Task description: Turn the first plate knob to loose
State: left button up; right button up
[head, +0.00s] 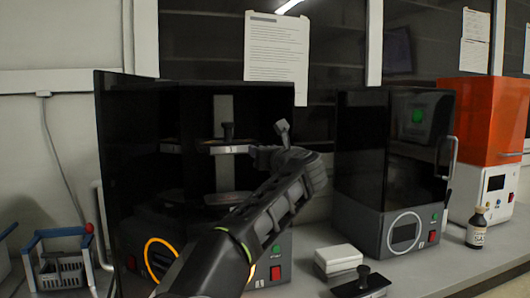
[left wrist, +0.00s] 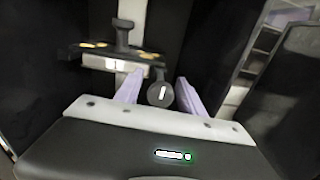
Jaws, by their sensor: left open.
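The first plate (head: 222,150), marked 1, sits on a column inside the left black machine, with a dark upright handle on top. It also shows in the left wrist view (left wrist: 115,64). Its round dark plate knob (left wrist: 160,95) has a white line standing nearly upright. My left gripper (left wrist: 158,94) is open, with one pale finger on each side of the knob; I cannot tell whether they touch it. In the head view my left arm reaches up into the machine, and the gripper hides the knob. My right gripper is not in view.
The left machine's dark door (head: 118,140) stands open at left. A second black machine (head: 385,150) stands right, with an orange-topped unit (head: 487,105) beyond. A white box (head: 338,258), a black knobbed piece (head: 362,283), a brown bottle (head: 476,230) and a blue rack (head: 60,262) are on the bench.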

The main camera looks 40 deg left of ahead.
pick_arm(q)
jog(key=b+v, duration=0.1)
jog(key=v, duration=0.7)
jog(key=shift+b, duration=0.35)
